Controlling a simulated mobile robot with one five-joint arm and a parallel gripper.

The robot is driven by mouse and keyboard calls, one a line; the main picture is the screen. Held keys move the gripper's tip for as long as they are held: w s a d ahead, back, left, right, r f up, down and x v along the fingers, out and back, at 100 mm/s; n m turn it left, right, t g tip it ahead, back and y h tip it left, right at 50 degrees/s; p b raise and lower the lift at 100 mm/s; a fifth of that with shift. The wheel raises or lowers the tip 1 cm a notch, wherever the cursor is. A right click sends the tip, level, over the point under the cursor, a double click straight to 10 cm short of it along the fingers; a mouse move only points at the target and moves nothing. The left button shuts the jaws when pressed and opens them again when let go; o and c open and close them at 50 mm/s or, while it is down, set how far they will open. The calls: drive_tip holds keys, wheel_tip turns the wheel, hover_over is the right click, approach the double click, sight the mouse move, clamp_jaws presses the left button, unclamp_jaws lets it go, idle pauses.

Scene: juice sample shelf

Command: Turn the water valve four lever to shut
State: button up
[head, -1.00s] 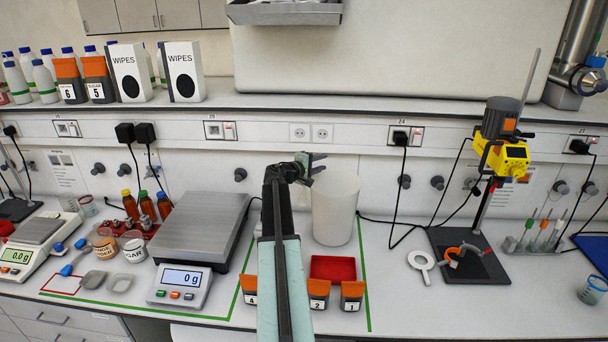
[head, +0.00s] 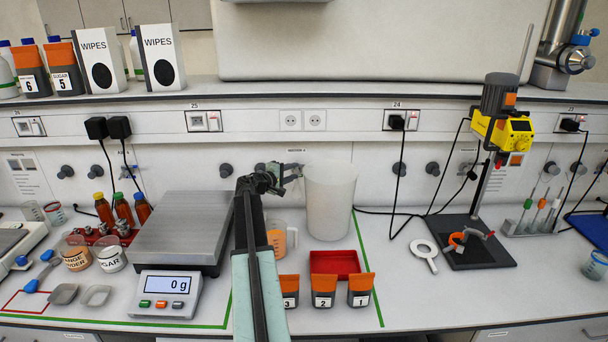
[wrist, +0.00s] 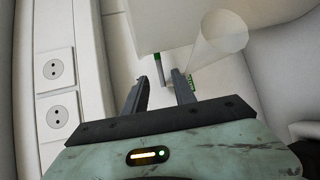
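My gripper (head: 277,177) is held up by the wall panel, left of the white tub, in the head view. The wrist view shows my gripper (wrist: 168,72) with its two dark fingers apart and nothing clearly held between them. A small wall label (head: 291,151) sits just above the gripper; its print is too small to read surely. I cannot tell whether either belongs to valve four's lever. In the head view the wall behind my gripper is hidden.
A white tub (head: 330,205) stands close right of my gripper, with a measuring jug (head: 283,240) below. A scale (head: 185,235) is at left. A red tray (head: 335,263) and orange-topped pouches (head: 323,290) stand in front. Grey wall knobs (head: 399,169) flank the area.

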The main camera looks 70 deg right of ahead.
sight(304, 166)
drive_tip(key=b+x, duration=0.1)
drive_tip(key=x, duration=0.7)
drive_tip(key=shift+a+r, duration=0.1)
clamp_jaws()
idle(1.2)
